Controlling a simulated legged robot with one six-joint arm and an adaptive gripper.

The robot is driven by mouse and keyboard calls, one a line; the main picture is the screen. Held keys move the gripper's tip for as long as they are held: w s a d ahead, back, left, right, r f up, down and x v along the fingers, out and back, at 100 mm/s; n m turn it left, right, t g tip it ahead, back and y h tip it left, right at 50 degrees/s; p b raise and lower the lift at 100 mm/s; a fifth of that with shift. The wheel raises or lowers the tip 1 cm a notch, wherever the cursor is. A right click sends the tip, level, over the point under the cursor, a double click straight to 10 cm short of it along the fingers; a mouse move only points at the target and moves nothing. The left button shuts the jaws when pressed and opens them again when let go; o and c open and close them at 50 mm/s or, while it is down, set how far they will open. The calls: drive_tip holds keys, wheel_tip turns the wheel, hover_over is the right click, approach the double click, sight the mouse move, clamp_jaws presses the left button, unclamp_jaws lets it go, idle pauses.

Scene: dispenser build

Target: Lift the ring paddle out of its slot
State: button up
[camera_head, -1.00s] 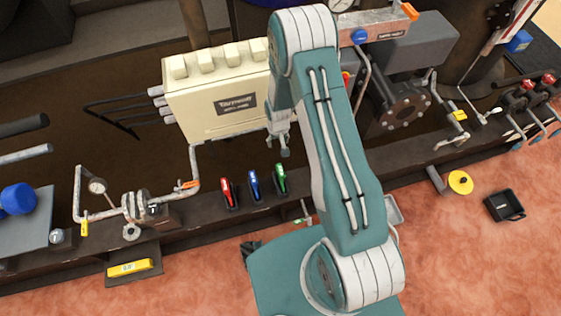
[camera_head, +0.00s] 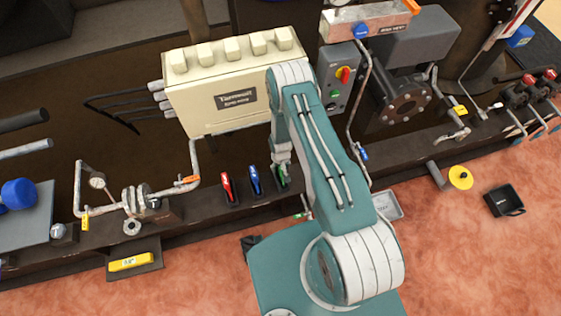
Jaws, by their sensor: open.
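A small grey ring (camera_head: 131,228) hangs below the pipe flange (camera_head: 136,199) at the left of the bench; it may be the ring paddle, but I cannot tell for sure, and its slot is not clear. My gripper (camera_head: 281,178) is open and points down at the green-handled item (camera_head: 283,179) on the ledge, well to the right of the flange. It partly covers that item; I cannot tell whether they touch. The fingertips are small and hard to make out.
A red-handled item (camera_head: 228,188) and a blue-handled item (camera_head: 255,181) stand left of my gripper. A cream box (camera_head: 222,88) rises behind them. A yellow block (camera_head: 130,263) lies on a low shelf. A black tray (camera_head: 504,201) lies on the floor at right.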

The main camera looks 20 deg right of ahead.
drive_tip(key=shift+f, duration=1.1)
clamp_jaws()
drive_tip(key=shift+r, duration=5.55)
drive_tip(key=shift+r, duration=2.5)
